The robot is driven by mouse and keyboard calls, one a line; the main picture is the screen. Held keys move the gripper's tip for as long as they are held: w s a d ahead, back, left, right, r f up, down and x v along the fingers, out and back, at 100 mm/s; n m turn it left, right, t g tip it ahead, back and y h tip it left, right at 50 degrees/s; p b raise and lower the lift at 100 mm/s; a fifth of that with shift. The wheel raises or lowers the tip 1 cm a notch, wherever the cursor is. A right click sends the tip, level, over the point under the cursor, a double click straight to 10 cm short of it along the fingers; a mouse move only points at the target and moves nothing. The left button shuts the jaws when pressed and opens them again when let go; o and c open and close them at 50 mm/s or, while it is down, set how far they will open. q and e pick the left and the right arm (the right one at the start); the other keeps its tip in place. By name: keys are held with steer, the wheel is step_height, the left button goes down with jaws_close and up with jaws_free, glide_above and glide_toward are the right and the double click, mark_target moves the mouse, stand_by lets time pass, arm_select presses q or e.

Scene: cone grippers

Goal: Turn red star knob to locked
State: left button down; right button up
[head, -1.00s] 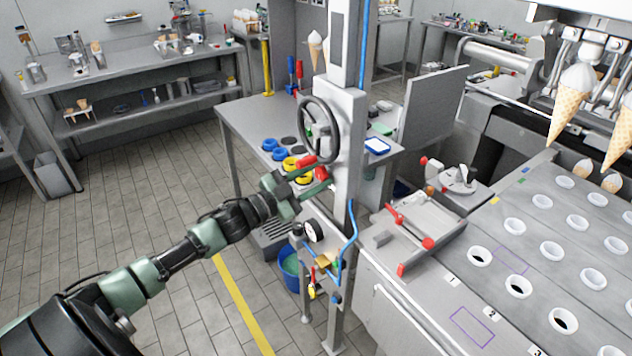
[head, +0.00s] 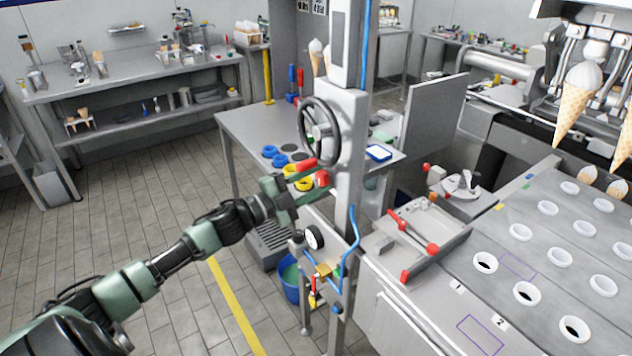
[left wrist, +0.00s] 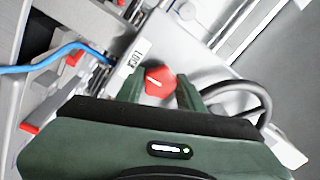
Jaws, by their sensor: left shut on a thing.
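The red star knob (head: 321,179) sits on the side of the grey upright column, below the handwheel. In the left wrist view, the knob (left wrist: 158,82) shows between my two green fingers, with a pale mark on its face. My left gripper (head: 311,184) is shut on the knob, with one finger on each side. A white label (left wrist: 135,54) reading something like LOCK is beside the knob in the wrist view. My fingers hide part of the knob's edges. My right gripper is not in view.
The black handwheel (head: 320,132) is just above my left gripper, with a red-ended handle (head: 305,164) close by. A pressure gauge (head: 314,237) and blue hose (head: 352,250) are below.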

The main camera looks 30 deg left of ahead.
arm_select(q)
steer(key=c, duration=0.9)
jaws_free()
steer(key=shift+s+a+f, duration=0.1)
steer(key=shift+s+f, duration=0.05)
steer(key=shift+s, duration=0.1)
steer(key=b+v, duration=0.1)
steer(key=v, duration=0.6)
steer(key=shift+s+b, duration=0.15)
steer(key=shift+b, duration=0.25)
